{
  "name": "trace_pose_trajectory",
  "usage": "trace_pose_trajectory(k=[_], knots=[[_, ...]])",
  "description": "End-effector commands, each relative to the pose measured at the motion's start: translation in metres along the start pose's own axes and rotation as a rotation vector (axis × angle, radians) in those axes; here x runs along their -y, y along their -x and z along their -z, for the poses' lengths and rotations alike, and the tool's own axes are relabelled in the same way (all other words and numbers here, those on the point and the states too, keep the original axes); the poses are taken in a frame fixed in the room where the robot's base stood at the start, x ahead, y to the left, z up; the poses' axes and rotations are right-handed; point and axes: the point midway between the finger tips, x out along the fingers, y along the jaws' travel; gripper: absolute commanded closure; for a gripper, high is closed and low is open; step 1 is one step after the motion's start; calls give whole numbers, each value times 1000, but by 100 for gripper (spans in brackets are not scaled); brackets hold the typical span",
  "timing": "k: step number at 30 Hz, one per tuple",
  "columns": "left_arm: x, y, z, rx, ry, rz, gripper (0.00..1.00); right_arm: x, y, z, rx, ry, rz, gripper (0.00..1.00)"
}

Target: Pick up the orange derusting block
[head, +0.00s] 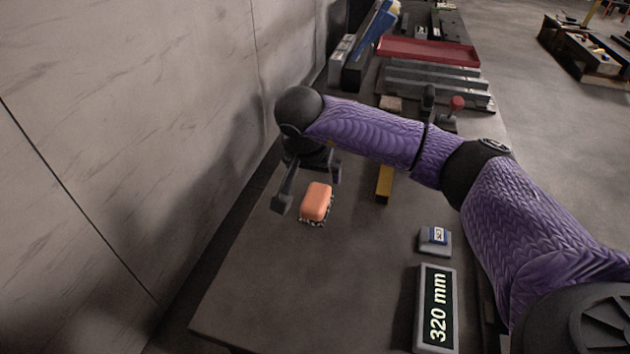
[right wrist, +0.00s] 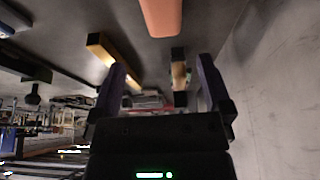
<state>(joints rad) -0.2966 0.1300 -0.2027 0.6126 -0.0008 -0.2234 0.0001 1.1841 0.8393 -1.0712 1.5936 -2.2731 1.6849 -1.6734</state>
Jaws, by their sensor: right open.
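The orange derusting block (head: 316,200) lies on the dark tabletop in the head view, with a dark bristly underside. In the right wrist view the orange block (right wrist: 162,14) is cut off by the top edge. My right gripper (head: 308,192) is open and empty, its two fingers pointing toward the table just left of and behind the block. Its fingers also show in the right wrist view (right wrist: 168,88), spread apart, with the block beyond the fingertips. My left gripper is not in view.
A yellow bar (head: 384,184) lies right of the block. A red tray (head: 428,51) and metal bars (head: 432,83) are farther back. A wall (head: 130,130) borders the table's left.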

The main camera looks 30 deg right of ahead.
Motion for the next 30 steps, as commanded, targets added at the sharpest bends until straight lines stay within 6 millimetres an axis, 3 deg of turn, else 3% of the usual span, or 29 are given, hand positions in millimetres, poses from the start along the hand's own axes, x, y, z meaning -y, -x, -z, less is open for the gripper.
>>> trace_pose_trajectory(k=[3,7,13,22,30], knots=[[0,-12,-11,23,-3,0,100,0,-28,-3,3,0,-6,0],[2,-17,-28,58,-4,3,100,1,-47,-3,4,0,-3,0],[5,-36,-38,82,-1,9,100,6,-88,-8,6,0,-2,0],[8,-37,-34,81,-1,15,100,6,-95,-5,3,1,2,0],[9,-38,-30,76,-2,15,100,6,-95,-5,3,0,2,55]])
